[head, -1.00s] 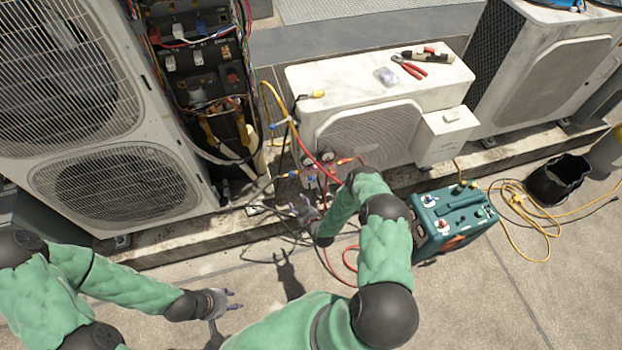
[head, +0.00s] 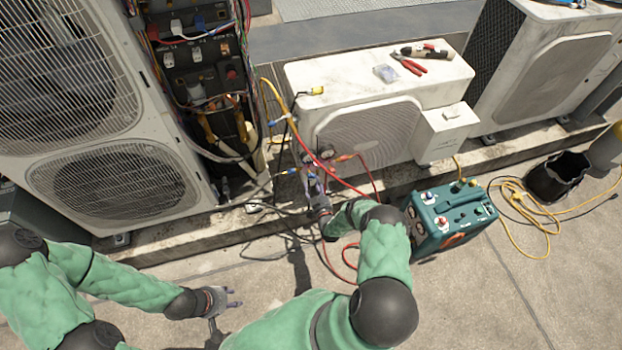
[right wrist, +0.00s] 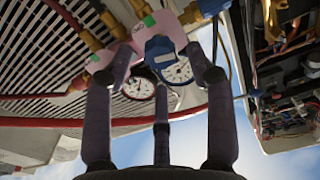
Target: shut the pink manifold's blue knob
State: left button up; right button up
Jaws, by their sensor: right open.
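The pink manifold (right wrist: 172,24) shows upside down in the right wrist view, with two round gauges (right wrist: 139,88) below it. Its blue knob (right wrist: 158,46) faces the camera, between the fingertips of my right gripper (right wrist: 161,72). The fingers are open around the knob, with a gap at the sides; whether any finger touches it I cannot tell. In the head view the manifold (head: 313,181) hangs small before the middle condenser, partly hidden by my right gripper (head: 319,202). My left gripper (head: 228,299) is open and empty, low above the paving.
Red, yellow and black hoses run around the manifold. The middle condenser (head: 366,137) stands behind it, with pliers (head: 409,66) on top. A teal recovery machine (head: 452,217) stands right of my right arm. Bare paving lies in front.

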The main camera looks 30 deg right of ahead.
aim_at(312, 178)
jog(key=shift+b+x, duration=0.5)
jog(key=shift+x, duration=1.65)
grip_shut()
